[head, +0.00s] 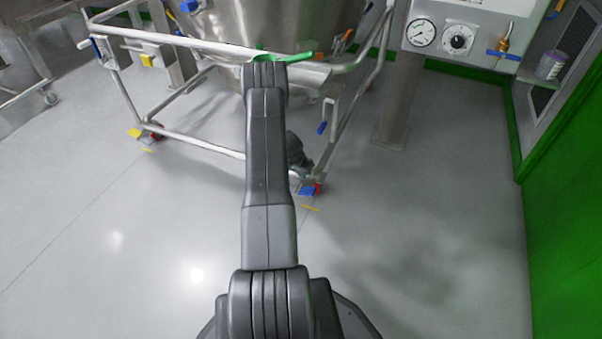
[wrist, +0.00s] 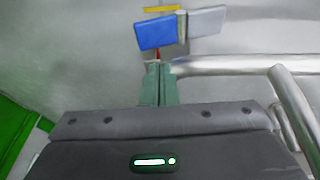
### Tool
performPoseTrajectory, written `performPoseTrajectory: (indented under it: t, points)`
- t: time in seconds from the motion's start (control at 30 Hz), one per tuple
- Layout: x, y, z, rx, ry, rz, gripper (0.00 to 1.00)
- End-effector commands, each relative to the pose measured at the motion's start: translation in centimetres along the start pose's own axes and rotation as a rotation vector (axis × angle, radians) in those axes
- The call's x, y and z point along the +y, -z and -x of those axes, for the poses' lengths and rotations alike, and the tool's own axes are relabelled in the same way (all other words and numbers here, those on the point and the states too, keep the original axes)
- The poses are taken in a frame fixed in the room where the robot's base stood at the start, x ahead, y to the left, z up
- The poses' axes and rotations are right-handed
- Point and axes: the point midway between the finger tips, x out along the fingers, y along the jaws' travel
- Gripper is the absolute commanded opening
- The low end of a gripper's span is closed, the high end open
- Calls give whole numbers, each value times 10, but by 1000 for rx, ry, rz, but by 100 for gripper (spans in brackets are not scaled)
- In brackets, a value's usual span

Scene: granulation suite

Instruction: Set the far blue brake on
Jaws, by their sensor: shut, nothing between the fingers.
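A blue brake pedal (wrist: 155,33) is at the top middle of the wrist view, with a grey pedal (wrist: 207,21) beside it on the right and a red piece (wrist: 157,54) below it. My gripper (wrist: 156,66) is shut and empty. Its fingertips point at the red piece and appear just short of the blue pedal; I cannot tell if they touch. In the head view, a blue pedal (head: 308,190) shows at the near right caster, and a yellow pedal (head: 135,132) at the left caster. My gripper is hidden behind my arm there.
A steel vessel (head: 270,22) stands in a tubular wheeled frame (head: 205,145). Steel tubes (wrist: 235,65) run close to the right of my gripper in the wrist view. A gauge panel (head: 460,30) and green wall (head: 570,210) are at the right. The floor in front is clear.

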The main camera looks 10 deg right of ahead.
Motion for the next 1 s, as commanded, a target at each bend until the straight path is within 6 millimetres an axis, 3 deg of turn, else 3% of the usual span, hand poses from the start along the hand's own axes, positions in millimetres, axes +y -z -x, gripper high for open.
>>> performPoseTrajectory:
  t: [0.03,0.2,0.4,1.0]
  points:
    - [0,-2,-16,-1,-1,-1,0]
    - [0,-1,-50,0,-1,0,0]
    - [6,-9,-74,-1,0,0,0]
    - [7,-12,-80,0,2,0,0]
